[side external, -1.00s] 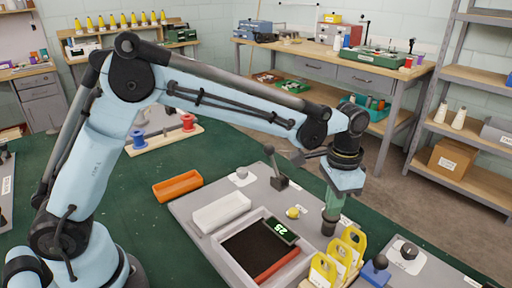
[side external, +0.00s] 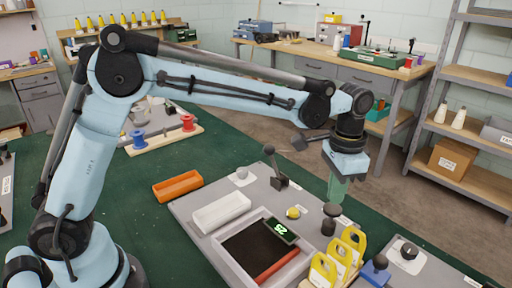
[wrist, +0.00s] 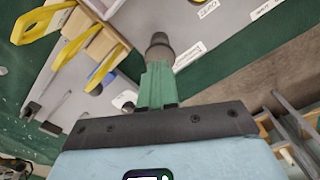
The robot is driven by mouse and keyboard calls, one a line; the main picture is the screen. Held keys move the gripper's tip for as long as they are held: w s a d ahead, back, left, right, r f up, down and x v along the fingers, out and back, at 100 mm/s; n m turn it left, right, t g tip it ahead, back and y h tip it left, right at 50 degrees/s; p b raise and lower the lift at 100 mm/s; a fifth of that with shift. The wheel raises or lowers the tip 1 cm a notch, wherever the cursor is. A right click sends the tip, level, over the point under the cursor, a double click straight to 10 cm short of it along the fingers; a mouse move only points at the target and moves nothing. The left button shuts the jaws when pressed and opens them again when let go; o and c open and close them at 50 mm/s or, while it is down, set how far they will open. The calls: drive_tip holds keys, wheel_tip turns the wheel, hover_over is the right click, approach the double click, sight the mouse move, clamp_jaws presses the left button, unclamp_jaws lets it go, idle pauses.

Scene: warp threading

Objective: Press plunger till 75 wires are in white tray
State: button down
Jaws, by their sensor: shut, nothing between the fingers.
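The plunger (side external: 332,210) is a dark knob on a short dark cylinder, standing on the grey panel. It also shows in the wrist view (wrist: 158,45), just beyond my fingertips. My gripper (side external: 337,200) has green fingers, shut and empty, pointing down right above the knob. I cannot tell whether the fingertips touch it. The white tray (side external: 221,211) lies on the left part of the panel; I make out no wires in it. A small display (side external: 281,230) shows green digits, seen upside down, that look like 25.
A dark-floored tray (side external: 233,264) with a red bar is in front. Yellow-handled pieces (side external: 352,245) stand close to the plunger's near side. A yellow button (side external: 293,212) and a black lever (side external: 277,175) are nearby. An orange tray (side external: 178,186) sits on the green table.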

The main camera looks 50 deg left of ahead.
sight(333, 207)
idle(0.4)
drive_tip(key=shift+f, duration=1.8)
drive_tip(key=shift+r, duration=1.85)
drive_tip(key=shift+f, duration=0.15)
drive_tip(key=shift+f, duration=1.65)
drive_tip(key=shift+r, duration=1.8)
